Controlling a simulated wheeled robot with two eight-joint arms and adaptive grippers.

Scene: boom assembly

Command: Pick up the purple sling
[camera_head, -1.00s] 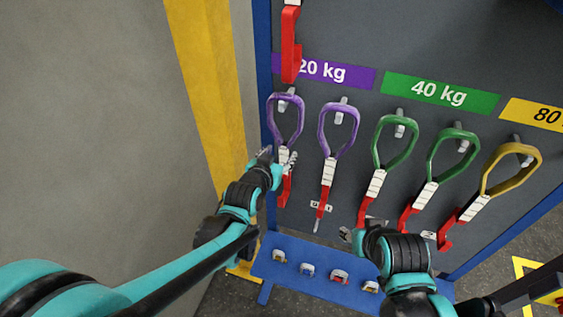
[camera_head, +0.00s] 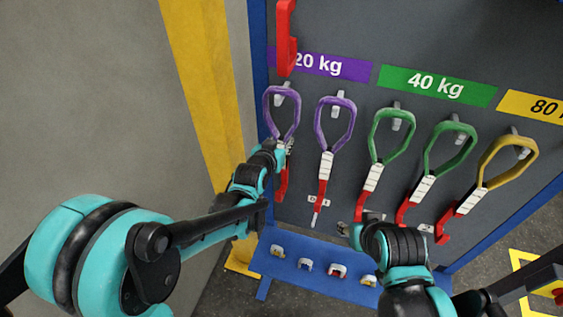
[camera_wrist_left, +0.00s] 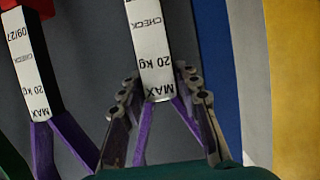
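Two purple slings hang on hooks under the purple 20 kg label. The left purple sling (camera_head: 268,104) hangs as a loop with a white tag and a red lower end. My left gripper (camera_head: 284,148) is at its tag, just below the loop. In the left wrist view the open fingers (camera_wrist_left: 160,90) stand on either side of the sling's white tag (camera_wrist_left: 150,45), with a gap visible on the right side. The second purple sling (camera_head: 319,122) hangs just to the right. My right gripper (camera_head: 350,228) is low in front of the board; its fingers are too small to read.
Green slings (camera_head: 375,135) and a yellow sling (camera_head: 508,175) hang further right on the grey board. A red hook piece (camera_head: 286,45) hangs above the left sling. A blue shelf (camera_head: 300,285) with several small shackles lies below. A yellow post (camera_head: 203,80) stands at left.

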